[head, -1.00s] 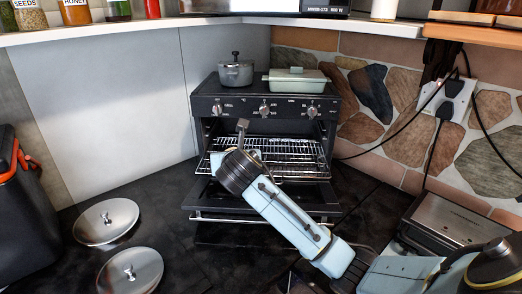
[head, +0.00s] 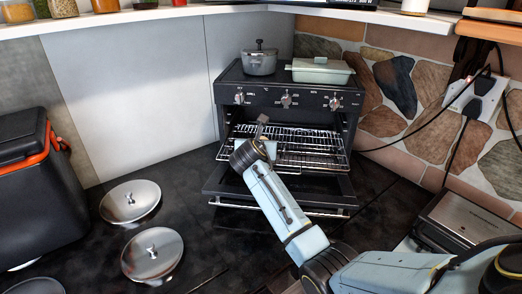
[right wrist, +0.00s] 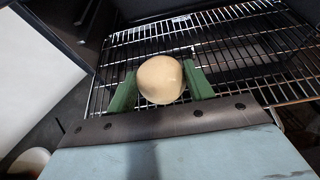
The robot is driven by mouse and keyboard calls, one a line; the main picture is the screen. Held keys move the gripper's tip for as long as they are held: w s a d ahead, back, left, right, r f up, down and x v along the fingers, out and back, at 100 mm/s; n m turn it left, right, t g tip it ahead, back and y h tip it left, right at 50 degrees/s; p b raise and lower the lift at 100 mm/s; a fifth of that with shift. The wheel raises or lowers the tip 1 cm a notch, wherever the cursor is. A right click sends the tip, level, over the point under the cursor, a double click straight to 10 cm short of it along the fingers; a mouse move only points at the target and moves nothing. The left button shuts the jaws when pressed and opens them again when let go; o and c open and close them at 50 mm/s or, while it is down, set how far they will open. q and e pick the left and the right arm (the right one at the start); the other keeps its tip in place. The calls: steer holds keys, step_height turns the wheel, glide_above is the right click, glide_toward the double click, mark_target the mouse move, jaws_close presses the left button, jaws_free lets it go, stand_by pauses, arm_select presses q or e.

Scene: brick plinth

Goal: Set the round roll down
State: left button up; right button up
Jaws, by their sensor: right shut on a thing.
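The round roll (right wrist: 160,80) is pale tan and smooth, and shows in the right wrist view between the two green fingers of my right gripper (right wrist: 160,72). The gripper is shut on it. Behind it lies the wire rack (right wrist: 240,50) of the oven; I cannot tell whether the roll touches it. In the head view my right wrist is at the left front of the open toaster oven (head: 287,115), by the rack (head: 310,150). The roll is hidden there behind my wrist. My left gripper is not in view.
The oven door (head: 325,190) is folded down. A grey pot (head: 259,62) and a pale green dish (head: 320,71) stand on the oven. Two metal lids (head: 130,201) (head: 152,254) lie on the dark counter. A cooler (head: 35,185) is at left, a grill (head: 465,222) at right.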

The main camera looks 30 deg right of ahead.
steer(key=shift+f, duration=0.95)
steer(key=o, duration=0.9)
steer(key=shift+f, duration=0.15)
steer(key=shift+o, duration=0.2)
steer(key=shift+r, duration=0.2)
steer(key=p+v, duration=0.1)
steer(key=v, duration=1.1)
